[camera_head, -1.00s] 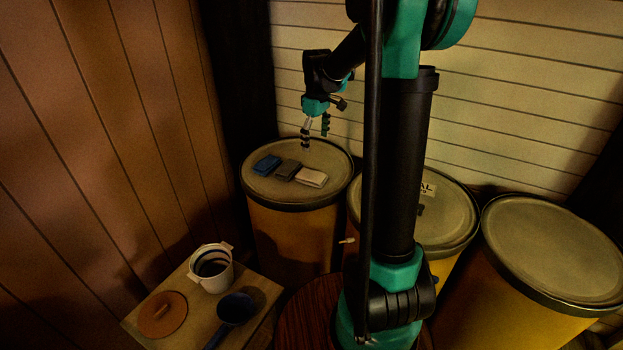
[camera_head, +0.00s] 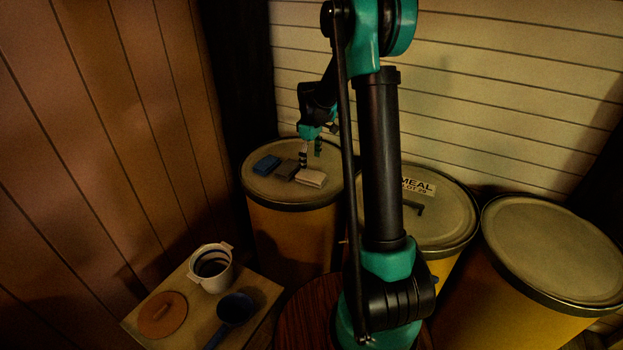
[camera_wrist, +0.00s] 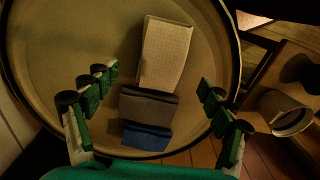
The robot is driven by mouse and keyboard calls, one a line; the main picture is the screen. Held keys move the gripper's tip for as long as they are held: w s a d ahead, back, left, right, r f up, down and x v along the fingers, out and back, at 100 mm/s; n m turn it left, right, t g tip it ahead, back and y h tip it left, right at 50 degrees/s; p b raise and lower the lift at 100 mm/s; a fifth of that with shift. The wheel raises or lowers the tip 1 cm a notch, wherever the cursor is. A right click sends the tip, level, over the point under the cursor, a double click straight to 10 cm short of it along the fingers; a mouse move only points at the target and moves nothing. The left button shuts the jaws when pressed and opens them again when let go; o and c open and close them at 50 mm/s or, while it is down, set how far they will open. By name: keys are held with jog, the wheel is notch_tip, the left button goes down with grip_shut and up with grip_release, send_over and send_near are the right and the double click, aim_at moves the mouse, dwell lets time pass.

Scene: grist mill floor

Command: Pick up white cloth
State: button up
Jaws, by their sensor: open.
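The white cloth (camera_head: 310,179) lies folded on the left drum's lid (camera_head: 262,190), at the right end of a row of three cloths. It also shows in the wrist view (camera_wrist: 166,52), beyond the other two cloths. A grey cloth (camera_wrist: 148,105) lies beside it, and a blue cloth (camera_wrist: 147,137) lies past the grey one. My gripper (camera_head: 311,158) is open and empty, close above the drum top near the white and grey cloths. In the wrist view its fingers (camera_wrist: 157,98) are spread wide on both sides of the row. I cannot tell its exact height.
Two more drums, the middle one (camera_head: 452,215) labelled MEAL and the right one (camera_head: 555,245), stand to the right. A low table (camera_head: 190,333) holds a white pot (camera_head: 224,278), a round brown lid (camera_head: 163,316) and a blue ladle (camera_head: 236,309). Walls stand behind and left.

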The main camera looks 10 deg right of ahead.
aim_at(310, 174)
jog(key=shift+a+f, duration=0.1)
jog(key=shift+f, duration=2.95)
jog(key=c, duration=1.4)
jog(key=shift+o, duration=0.2)
jog(key=shift+r, duration=0.15)
notch_tip(310, 174, up, 20)
